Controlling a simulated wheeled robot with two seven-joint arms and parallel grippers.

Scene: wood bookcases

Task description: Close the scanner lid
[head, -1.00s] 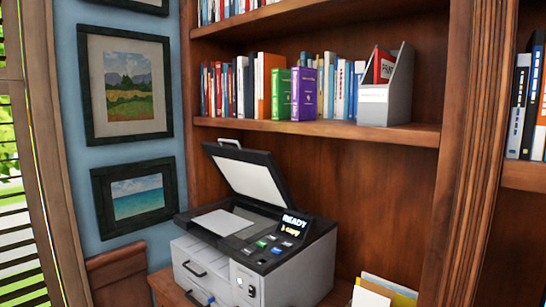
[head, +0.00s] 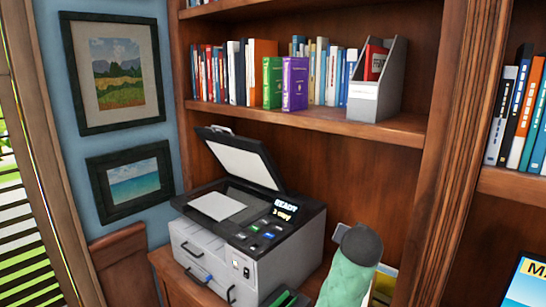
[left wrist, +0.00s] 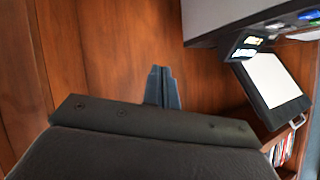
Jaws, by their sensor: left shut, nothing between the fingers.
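The scanner (head: 250,262) is a light grey and black machine on a wooden desk in the head view. Its lid (head: 243,160) stands open, tilted back, white underside showing. A white sheet (head: 217,206) lies on the scanner bed. The lit screen (head: 285,208) reads READY and COPY. In the left wrist view the scene looks upside down; the open lid (left wrist: 272,80) is at the right, beside the screen (left wrist: 246,46). My left gripper (left wrist: 161,75) is shut and empty, apart from the lid, with wood panel behind.
A shelf (head: 320,124) with books and a grey file holder (head: 378,85) runs above. A wooden chair back (head: 125,265) is at left.

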